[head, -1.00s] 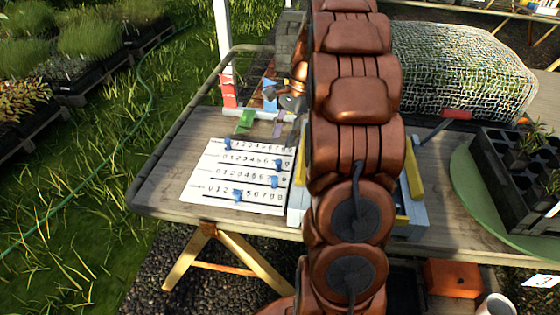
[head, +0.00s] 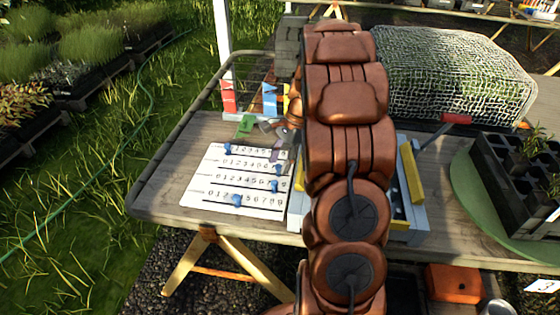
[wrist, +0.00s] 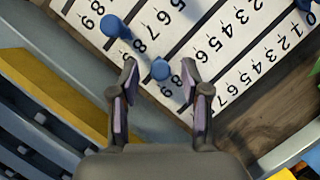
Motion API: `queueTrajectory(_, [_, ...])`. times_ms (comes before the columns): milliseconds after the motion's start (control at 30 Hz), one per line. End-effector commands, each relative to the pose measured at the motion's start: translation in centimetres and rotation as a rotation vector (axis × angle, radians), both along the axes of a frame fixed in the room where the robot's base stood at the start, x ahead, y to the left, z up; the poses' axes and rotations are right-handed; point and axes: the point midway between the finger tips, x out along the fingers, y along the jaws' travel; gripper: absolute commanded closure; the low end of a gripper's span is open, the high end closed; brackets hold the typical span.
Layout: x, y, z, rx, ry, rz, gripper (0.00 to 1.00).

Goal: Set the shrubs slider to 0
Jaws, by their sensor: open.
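The white slider board (head: 208,185) lies on the table and has several number rows, each with a blue knob. The top row knob (head: 227,148) sits near the low end. The second row knob (head: 277,169) and third row knob (head: 275,186) sit near the high end. The bottom row knob (head: 237,199) sits around 2 or 3. The row names are too small to read. My gripper (wrist: 160,70) is open above the board's high-number side. In the wrist view, the second row knob (wrist: 160,68) appears between its fingertips, with no clear contact. The third row knob (wrist: 112,25) is just left.
A grey-blue box with yellow strips (head: 411,172) stands right of the board, close to my gripper. A green clip (head: 245,124) and red and blue tags (head: 269,98) are behind the board. A mesh-covered mound (head: 455,75) and black tray (head: 510,165) are farther right.

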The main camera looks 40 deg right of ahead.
Motion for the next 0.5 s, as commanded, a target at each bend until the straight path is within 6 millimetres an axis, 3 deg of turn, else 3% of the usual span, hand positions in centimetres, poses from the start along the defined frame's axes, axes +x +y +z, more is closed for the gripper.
queueTrajectory(267, [0.03,0.11,-0.28,-0.001,-0.001,0.001,0.53])
queueTrajectory(500, [0.04,0.10,-0.26,-0.001,-0.001,0.001,0.76])
